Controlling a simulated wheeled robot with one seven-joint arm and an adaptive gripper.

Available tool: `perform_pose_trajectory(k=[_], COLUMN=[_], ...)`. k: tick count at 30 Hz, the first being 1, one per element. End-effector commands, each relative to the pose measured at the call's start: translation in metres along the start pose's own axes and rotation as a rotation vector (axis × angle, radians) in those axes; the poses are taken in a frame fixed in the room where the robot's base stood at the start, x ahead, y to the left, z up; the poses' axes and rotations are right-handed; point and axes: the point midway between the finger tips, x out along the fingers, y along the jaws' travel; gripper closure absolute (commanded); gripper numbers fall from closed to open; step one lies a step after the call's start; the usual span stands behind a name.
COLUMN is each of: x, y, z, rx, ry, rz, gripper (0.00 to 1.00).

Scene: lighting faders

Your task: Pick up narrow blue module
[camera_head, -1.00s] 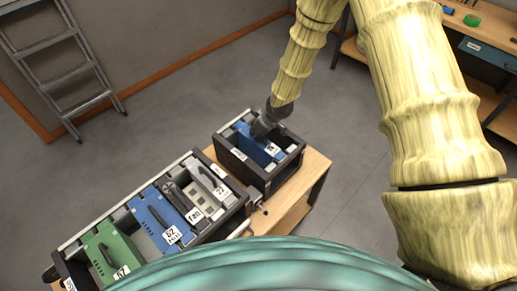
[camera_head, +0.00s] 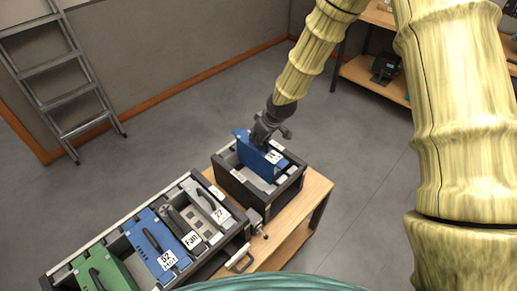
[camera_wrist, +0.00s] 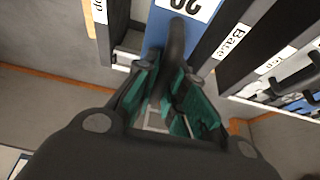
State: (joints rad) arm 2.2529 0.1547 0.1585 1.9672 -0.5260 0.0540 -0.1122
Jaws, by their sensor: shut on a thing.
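The narrow blue module (camera_head: 257,162) stands above the small dark rack (camera_head: 243,192), tilted, with its upper part raised clear of the rim. Its lower edge is hidden behind the rack wall, so I cannot tell whether it is fully out. My gripper (camera_head: 262,138) is shut on its dark handle from above. In the wrist view my green-padded fingers (camera_wrist: 172,98) are around the dark handle (camera_wrist: 175,45), with the blue face (camera_wrist: 155,36) and a white number label beyond.
A larger rack (camera_head: 103,237) at the lower left holds a wider blue module (camera_head: 148,246), a green module (camera_head: 103,273), a fan module and a grey module. Both racks stand on a wooden bench (camera_head: 306,205). A ladder (camera_head: 62,75) leans at the left wall. Grey floor lies open behind.

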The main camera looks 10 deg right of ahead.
Motion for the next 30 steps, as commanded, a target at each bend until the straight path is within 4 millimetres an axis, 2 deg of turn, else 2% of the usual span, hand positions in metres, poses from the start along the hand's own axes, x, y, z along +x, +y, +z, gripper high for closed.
perform_pose_trajectory(k=[15, 30], x=[-0.067, -0.098], y=[0.001, 0.000], z=[-0.031, -0.045], rx=[-0.002, -0.001], ry=[0.005, 0.003], rz=[0.002, 0.001], gripper=[1.00, 1.00])
